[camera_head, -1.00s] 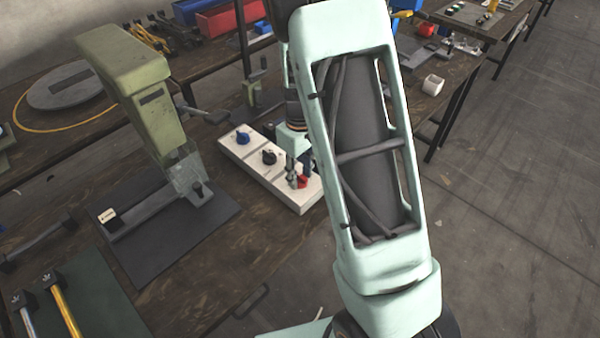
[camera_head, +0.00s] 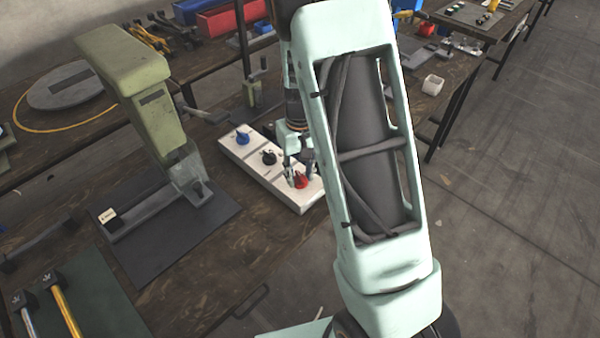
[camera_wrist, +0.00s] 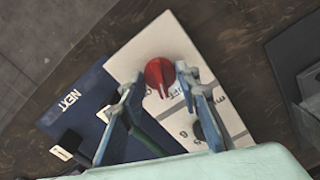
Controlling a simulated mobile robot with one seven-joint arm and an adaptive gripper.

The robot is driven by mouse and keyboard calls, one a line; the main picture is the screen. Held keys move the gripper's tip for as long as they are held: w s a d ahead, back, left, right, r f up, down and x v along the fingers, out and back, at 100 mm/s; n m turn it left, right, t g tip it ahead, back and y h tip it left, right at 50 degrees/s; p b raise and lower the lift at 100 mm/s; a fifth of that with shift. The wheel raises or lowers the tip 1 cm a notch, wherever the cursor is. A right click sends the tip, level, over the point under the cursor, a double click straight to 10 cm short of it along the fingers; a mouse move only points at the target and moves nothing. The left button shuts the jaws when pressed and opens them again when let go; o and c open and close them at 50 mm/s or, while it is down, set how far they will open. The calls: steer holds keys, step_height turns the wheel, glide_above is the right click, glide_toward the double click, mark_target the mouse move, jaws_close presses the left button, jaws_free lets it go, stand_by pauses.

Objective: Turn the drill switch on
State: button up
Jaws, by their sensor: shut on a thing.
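A white switch box (camera_head: 283,190) stands on the workbench with a blue knob (camera_head: 242,138), a black knob (camera_head: 268,158) and a red knob (camera_head: 301,181) in a row. My gripper (camera_head: 298,177) is at the red knob, at the near end of the box. In the wrist view my gripper (camera_wrist: 160,76) has one finger on each side of the red knob (camera_wrist: 160,73) and is shut on it. The knob's pointer faces down in that view. The labels printed on the white box are partly hidden by a finger and too small to read.
A green press (camera_head: 135,85) stands on a dark mat left of the box. Open floor lies right of the bench.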

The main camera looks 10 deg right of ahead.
mark_target(300, 175)
steer(key=m, duration=0.4)
steer(key=shift+r+m+p, duration=0.1)
steer(key=shift+m+p, duration=0.2)
steer(key=m+p, duration=0.1)
steer(key=m, duration=0.3)
steer(key=shift+w+m, duration=0.1)
steer(key=shift+m, duration=0.3)
steer(key=o, duration=1.2)
steer(key=shift+c, duration=0.2)
step_height(300, 175, up, 12)
